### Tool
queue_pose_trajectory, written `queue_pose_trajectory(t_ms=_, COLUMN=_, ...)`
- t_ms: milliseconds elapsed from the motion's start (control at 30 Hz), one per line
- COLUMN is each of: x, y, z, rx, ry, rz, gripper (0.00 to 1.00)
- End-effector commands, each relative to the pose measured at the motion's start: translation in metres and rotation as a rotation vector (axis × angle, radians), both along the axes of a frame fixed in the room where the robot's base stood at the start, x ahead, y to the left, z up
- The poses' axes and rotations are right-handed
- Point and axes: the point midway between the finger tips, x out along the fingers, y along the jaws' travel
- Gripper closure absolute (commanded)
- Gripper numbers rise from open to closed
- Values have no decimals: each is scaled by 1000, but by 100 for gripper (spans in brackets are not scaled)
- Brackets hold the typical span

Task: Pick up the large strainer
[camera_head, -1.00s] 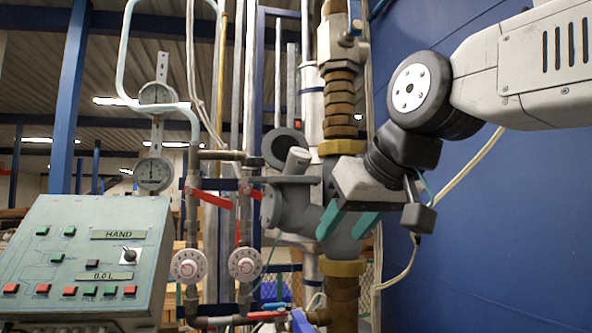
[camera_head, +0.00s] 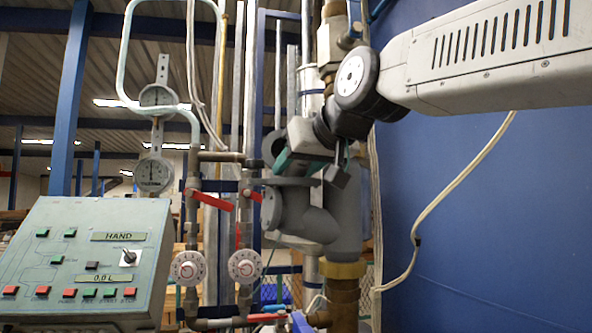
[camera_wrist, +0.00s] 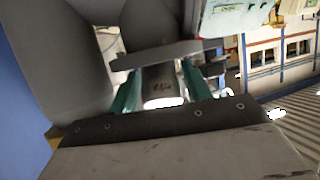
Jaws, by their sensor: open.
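The large strainer appears to be the big grey fitting (camera_head: 310,218) in the thick vertical pipe, with a round flange on its left end. A flat grey bar (camera_head: 285,181) lies along its top, partly hidden by my gripper. My gripper (camera_head: 300,166) is open at the upper part of the fitting, its teal fingers angled down and left. In the wrist view the fingers (camera_wrist: 161,68) are spread either side of a small grey marked part (camera_wrist: 160,86). The grey bar (camera_wrist: 165,53) crosses at the fingertips; I cannot tell whether they touch it. Nothing is visibly held.
A control panel (camera_head: 85,255) stands at the left. Two dial gauges (camera_head: 153,175), red-handled valves (camera_head: 210,199) and thin pipes stand left of the fitting. A blue wall (camera_head: 500,220) is at the right, with a loose cable (camera_head: 450,190) before it.

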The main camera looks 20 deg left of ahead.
Motion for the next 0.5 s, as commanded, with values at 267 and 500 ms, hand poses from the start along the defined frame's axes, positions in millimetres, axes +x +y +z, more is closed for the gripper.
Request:
queue_pose_trajectory(t_ms=267, x=0, y=0, z=0, rx=1, ry=-1, rz=0, gripper=77)
queue_pose_trajectory(t_ms=500, x=0, y=0, z=1, rx=1, ry=-1, rz=0, gripper=91)
